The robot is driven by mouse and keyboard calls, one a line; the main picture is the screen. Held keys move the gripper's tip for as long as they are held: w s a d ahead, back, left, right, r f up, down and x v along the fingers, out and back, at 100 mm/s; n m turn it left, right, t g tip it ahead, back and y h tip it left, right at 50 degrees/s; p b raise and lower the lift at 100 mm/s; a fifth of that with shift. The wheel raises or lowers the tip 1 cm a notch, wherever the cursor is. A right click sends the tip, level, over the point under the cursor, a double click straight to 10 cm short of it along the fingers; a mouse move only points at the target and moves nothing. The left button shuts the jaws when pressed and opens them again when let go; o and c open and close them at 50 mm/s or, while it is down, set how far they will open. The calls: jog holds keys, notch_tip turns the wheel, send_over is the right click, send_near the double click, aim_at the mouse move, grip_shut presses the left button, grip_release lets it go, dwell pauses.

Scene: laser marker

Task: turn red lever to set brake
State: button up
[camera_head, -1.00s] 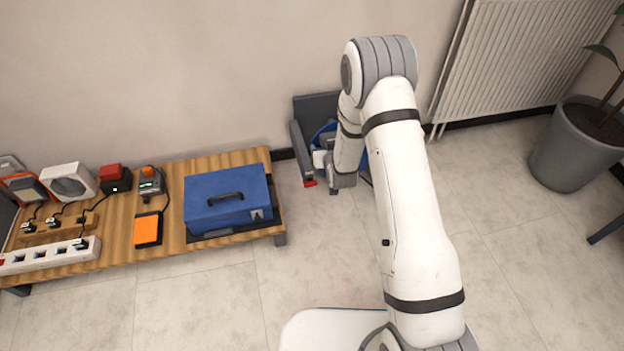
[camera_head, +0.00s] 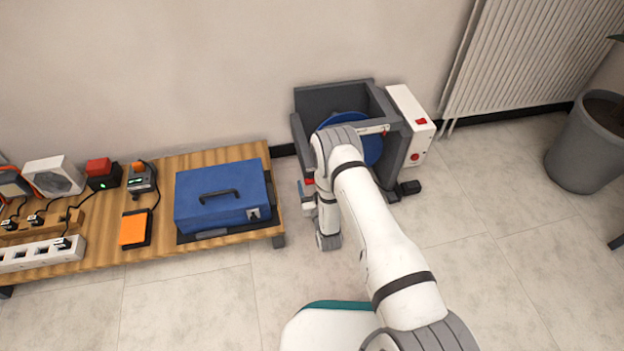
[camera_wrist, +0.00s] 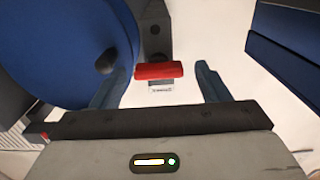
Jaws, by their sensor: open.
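The red lever (camera_wrist: 160,71) shows in the wrist view as a short red bar, joined to a dark grey part of the machine above it. My gripper (camera_wrist: 158,86) is open, its two dark blue fingers apart with the lever's red bar seen between and just beyond them. I cannot tell whether a finger touches it. In the head view the grey machine (camera_head: 335,97) with a blue disc (camera_head: 372,148) stands against the wall. A small red piece shows at its left side, largely hidden by my arm, and my gripper is hard to make out there.
A blue toolbox (camera_head: 222,197) sits on a low wooden bench (camera_head: 160,238) left of the machine. A white box (camera_head: 412,118) with red buttons is on the machine's right, beside a black pedal (camera_head: 409,187). A radiator (camera_head: 530,50) and plant pot (camera_head: 597,140) stand further right.

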aim_at(311, 175)
jog(key=shift+b+x, duration=0.55)
jog(key=shift+x, duration=1.35)
jog(key=c, duration=1)
jog(key=shift+o, duration=0.2)
jog(key=shift+d+m, duration=0.1)
jog(key=shift+m, duration=1.5)
jog(key=o, duration=1)
jog(key=shift+c, duration=0.2)
